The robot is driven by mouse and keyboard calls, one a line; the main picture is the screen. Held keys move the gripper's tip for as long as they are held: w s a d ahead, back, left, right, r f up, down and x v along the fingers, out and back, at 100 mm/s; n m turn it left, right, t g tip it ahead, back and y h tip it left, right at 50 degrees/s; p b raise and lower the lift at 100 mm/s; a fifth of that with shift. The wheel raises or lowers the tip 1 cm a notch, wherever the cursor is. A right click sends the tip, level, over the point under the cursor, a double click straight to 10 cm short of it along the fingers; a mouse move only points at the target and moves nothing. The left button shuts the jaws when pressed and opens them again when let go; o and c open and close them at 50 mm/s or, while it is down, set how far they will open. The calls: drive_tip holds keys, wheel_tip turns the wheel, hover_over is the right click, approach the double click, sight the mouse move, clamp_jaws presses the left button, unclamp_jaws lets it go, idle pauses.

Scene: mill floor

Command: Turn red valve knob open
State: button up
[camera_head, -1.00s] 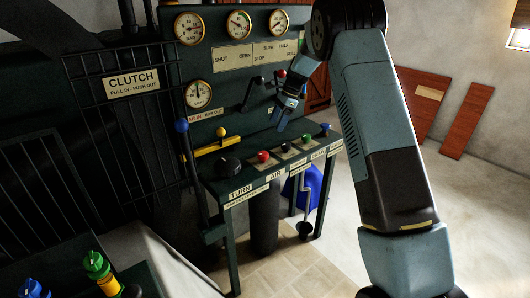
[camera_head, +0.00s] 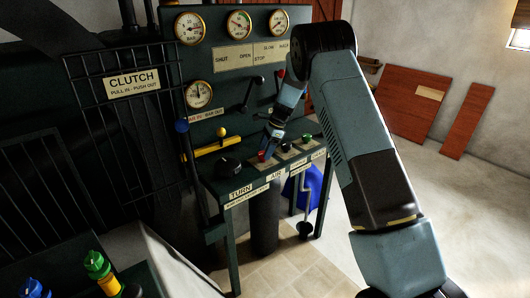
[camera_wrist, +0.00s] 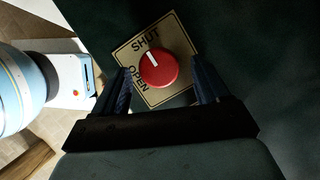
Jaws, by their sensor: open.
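The red valve knob (camera_wrist: 159,69) is round, with a white pointer line, and sits on a square tan plate (camera_wrist: 177,36) marked SHUT and OPEN. The pointer is turned toward the SHUT mark. In the head view the red knob (camera_head: 261,156) is on the console top, partly hidden by my gripper (camera_head: 269,148). In the wrist view my gripper (camera_wrist: 160,72) is open, with one blue finger on each side of the knob. The fingers look apart from it; their height above the plate is hard to tell.
On the console, a black TURN knob (camera_head: 229,166) is left of the red knob, and a green-topped knob (camera_head: 307,138) is to the right. Upright levers (camera_head: 252,93) and gauges (camera_head: 239,23) are on the panel behind. A blue-topped lever (camera_head: 182,126) stands at the left.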

drive_tip(key=shift+a+f, duration=0.25)
drive_tip(key=shift+f, duration=0.4)
drive_tip(key=c, duration=1)
